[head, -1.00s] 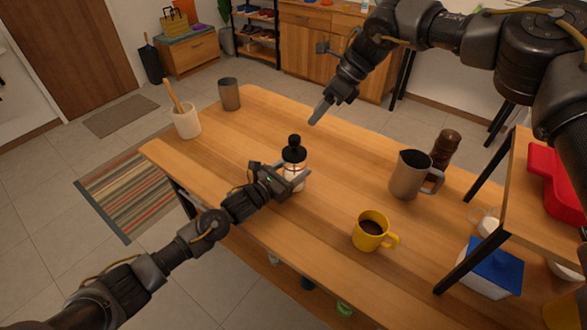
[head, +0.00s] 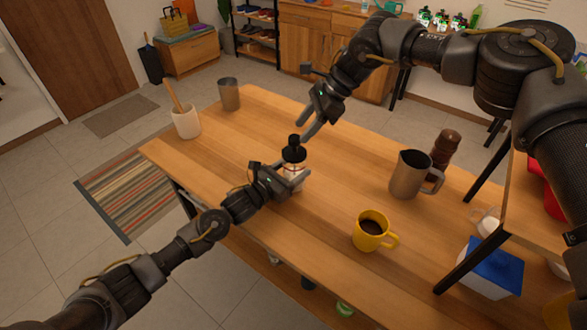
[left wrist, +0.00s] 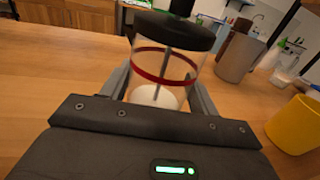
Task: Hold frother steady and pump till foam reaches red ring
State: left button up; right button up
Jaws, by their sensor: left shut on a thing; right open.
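The frother (head: 293,158) stands upright on the wooden table, a clear jar with a black lid and a black knob on top. My left gripper (head: 291,181) is shut around its body. In the left wrist view the frother (left wrist: 168,68) shows a red ring around the jar, a thin rod inside and white liquid low down, below the ring. The fingers of my left gripper (left wrist: 160,90) flank the jar in that view. My right gripper (head: 309,122) is open and empty, just above and right of the knob, seemingly apart from it.
A yellow mug (head: 370,231) with dark liquid stands to the front right. A metal pitcher (head: 409,175) and a brown grinder (head: 446,149) are on the right. A utensil crock (head: 186,123) and a grey cup (head: 229,96) stand at the back left. A raised shelf (head: 540,205) borders the right side.

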aim_at(297, 136)
jog(key=shift+x, duration=2.65)
jog(key=c, duration=0.9)
